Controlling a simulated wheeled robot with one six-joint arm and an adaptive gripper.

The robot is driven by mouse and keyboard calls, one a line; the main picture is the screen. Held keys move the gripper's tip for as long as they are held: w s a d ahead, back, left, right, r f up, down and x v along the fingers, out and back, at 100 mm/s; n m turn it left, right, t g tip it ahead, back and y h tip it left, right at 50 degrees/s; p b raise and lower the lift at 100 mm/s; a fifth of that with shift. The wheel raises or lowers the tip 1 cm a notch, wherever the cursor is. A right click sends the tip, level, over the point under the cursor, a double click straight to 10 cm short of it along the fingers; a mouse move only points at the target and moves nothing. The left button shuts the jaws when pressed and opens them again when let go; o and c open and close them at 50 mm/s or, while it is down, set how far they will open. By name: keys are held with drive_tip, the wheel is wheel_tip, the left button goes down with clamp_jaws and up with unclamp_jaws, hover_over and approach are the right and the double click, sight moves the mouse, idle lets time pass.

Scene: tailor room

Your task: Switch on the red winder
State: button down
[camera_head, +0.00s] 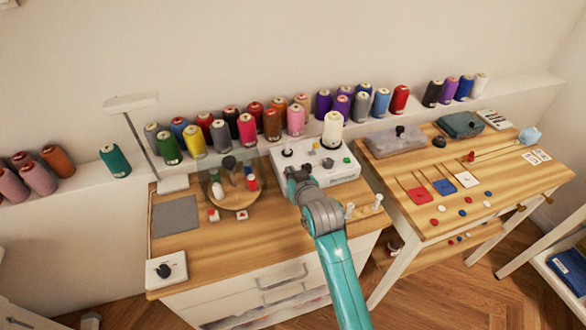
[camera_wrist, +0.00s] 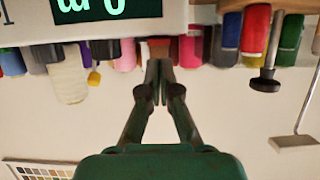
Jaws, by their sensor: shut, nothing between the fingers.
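A white winder-like machine (camera_head: 338,168) stands on the wooden cabinet top, with dark knobs, a green button (camera_head: 346,160) and a cream thread cone (camera_head: 332,130). I cannot pick out a red winder by its colour. My gripper (camera_head: 296,174) is at the machine's left side and hides part of it. In the wrist view, which is upside down, my gripper (camera_wrist: 158,70) is shut and empty.
A round wooden stand (camera_head: 236,200) with small spools under a clear cover is left of the gripper. A white box with a black knob (camera_head: 165,271) sits at the front left. Thread spools line the wall shelf. A second table (camera_head: 470,225) is at right.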

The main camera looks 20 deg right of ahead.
drive_tip(key=shift+s+f, duration=0.1)
drive_tip(key=shift+f, duration=0.4)
drive_tip(key=shift+s+f, duration=0.1)
drive_tip(key=shift+f, duration=0.25)
drive_tip(key=shift+r, duration=0.15)
drive_tip(key=shift+r, duration=0.65)
